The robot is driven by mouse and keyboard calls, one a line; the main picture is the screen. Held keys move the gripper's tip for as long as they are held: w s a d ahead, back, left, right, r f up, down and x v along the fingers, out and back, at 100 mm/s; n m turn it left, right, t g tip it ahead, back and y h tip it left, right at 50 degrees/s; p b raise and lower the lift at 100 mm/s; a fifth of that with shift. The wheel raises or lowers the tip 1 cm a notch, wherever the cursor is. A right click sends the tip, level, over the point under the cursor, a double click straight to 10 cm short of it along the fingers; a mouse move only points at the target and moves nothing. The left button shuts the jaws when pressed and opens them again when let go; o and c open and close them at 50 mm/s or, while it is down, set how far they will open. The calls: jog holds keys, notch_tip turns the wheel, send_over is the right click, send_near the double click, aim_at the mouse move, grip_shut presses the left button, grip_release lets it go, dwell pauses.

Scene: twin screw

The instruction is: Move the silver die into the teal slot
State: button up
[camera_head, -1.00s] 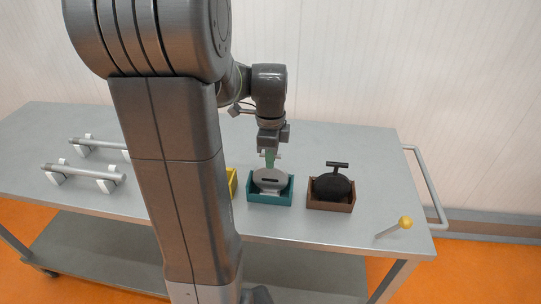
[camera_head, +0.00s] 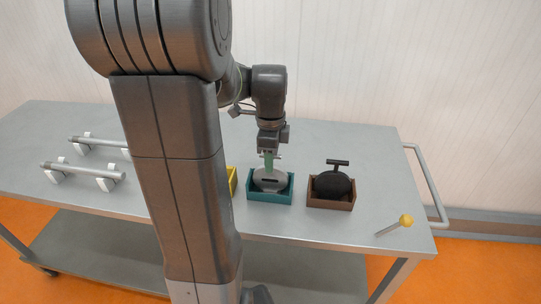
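The silver die (camera_head: 270,181) is a grey disc with a dark slot in its face. It sits in the teal slot (camera_head: 271,199), a small open teal box on the table, and stands up above the front wall. My gripper (camera_head: 269,163) points down right above and behind the die. Greenish fingers show at the top of the die, but the die and the small scale hide whether they touch or hold it.
A brown box (camera_head: 330,204) holding a black die (camera_head: 332,185) stands just right. A yellow box (camera_head: 232,181) is partly behind my arm. A yellow-knobbed lever (camera_head: 405,221) is at the table's right. Grey bars on white holders (camera_head: 82,170) lie left. The table (camera_head: 358,144) is clear behind.

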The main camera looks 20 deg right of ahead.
jog(key=shift+r, duration=0.1)
notch_tip(320, 180, up, 14)
dwell(0.4)
jog(key=shift+f, duration=0.3)
notch_tip(320, 180, down, 14)
jog(key=shift+r, duration=0.35)
dwell(0.5)
notch_tip(320, 180, up, 13)
notch_tip(320, 180, down, 13)
jog(key=shift+f, duration=0.1)
notch_tip(320, 180, up, 8)
jog(key=p, duration=0.5)
jog(key=shift+f, duration=0.1)
